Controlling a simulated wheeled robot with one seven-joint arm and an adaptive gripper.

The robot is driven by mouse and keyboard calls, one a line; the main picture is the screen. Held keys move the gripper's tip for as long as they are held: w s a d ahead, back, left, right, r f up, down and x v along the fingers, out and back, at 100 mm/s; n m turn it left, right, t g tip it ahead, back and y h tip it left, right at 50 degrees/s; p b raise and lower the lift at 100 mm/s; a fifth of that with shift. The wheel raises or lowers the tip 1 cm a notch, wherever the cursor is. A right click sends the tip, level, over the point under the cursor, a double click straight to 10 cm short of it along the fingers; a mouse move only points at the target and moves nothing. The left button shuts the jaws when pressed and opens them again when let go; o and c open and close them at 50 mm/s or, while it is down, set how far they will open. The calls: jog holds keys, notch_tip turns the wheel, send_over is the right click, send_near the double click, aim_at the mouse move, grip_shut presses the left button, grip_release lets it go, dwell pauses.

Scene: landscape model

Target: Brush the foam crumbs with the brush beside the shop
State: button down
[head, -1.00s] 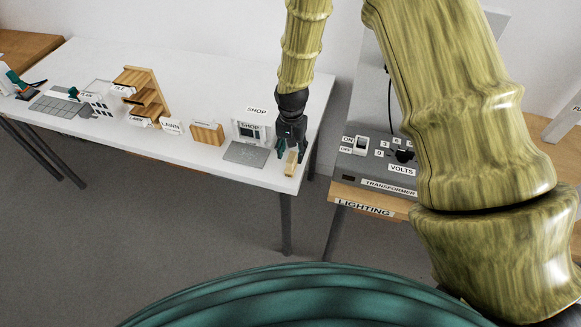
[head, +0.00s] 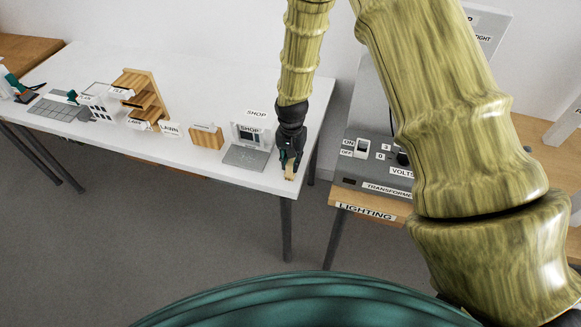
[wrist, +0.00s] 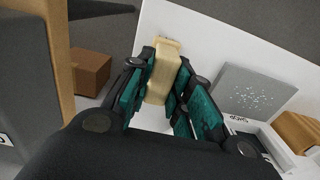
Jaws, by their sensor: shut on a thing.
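My gripper (head: 290,157) points down at the right end of the white table, just right of the shop. It is shut on the brush (wrist: 161,75), a pale wooden block between the teal finger pads in the wrist view. The brush's lower end also shows below the fingers in the head view (head: 289,173). The shop (head: 249,134) is a small white model with a dark window and a SHOP sign. The foam crumbs (wrist: 259,97) are pale specks on a grey square plate (head: 245,158) in front of the shop. I cannot tell whether the brush touches the table.
The white table (head: 215,80) also holds a wooden block (head: 207,137), a wooden shelf (head: 147,97) and a white model building further left. A grey transformer box (head: 372,178) stands on the LIGHTING table to the right, across a gap.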

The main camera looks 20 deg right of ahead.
jog(key=shift+r, duration=0.15)
jog(key=shift+s+r+p, duration=0.1)
jog(key=shift+r+p, duration=2)
jog(key=shift+r, duration=0.8)
